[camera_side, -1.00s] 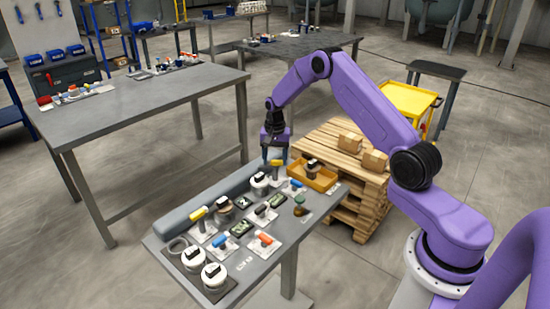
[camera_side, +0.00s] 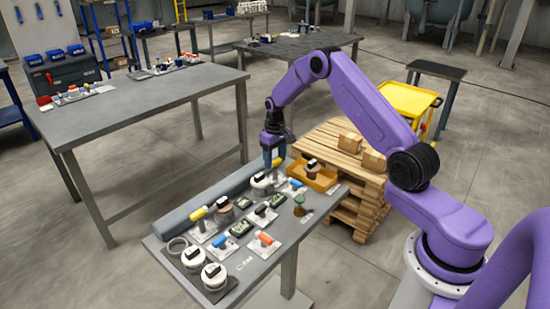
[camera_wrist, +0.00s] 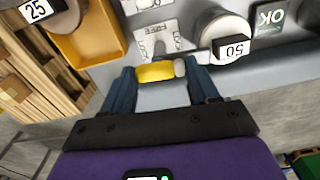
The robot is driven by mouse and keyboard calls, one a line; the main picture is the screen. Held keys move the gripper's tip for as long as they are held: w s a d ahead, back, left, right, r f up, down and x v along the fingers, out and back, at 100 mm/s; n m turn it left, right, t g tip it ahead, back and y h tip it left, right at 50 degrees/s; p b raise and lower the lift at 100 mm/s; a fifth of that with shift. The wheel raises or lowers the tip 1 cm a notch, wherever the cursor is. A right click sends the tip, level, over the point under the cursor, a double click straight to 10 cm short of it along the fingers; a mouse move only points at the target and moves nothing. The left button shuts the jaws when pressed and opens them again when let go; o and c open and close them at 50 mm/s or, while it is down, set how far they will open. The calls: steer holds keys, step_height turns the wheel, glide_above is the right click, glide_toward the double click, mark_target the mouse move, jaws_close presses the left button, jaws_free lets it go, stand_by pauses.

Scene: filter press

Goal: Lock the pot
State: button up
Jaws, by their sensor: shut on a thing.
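My gripper (camera_wrist: 160,82) is low over the far side of the grey bench, with its two blue fingers shut on a yellow handle (camera_wrist: 155,72). The handle has a grey end and sits at a white plate (camera_wrist: 152,38) with printed markings, one reading "FREE". In the side view my gripper (camera_side: 274,157) hides most of this handle. A round pot (camera_wrist: 215,28) with a "50" label stands beside the plate, to the right in the wrist view. It also shows left of the gripper in the side view (camera_side: 260,181). I cannot tell whether the pot is locked.
An orange tray (camera_side: 325,181) holding a pot labelled "25" (camera_wrist: 36,10) is close by. Other handles, blue (camera_side: 220,241), orange (camera_side: 266,238) and yellow (camera_side: 198,214), stand on the bench among pots and small displays. A long grey cylinder (camera_side: 212,206) lies along the bench's left edge.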

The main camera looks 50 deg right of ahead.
steer(key=shift+n, duration=0.6)
steer(key=o, duration=1.1)
steer(key=shift+c, duration=0.2)
steer(key=shift+r, duration=0.1)
step_height(320, 180, up, 17)
steer(key=shift+r, duration=0.15)
steer(key=shift+a, duration=0.1)
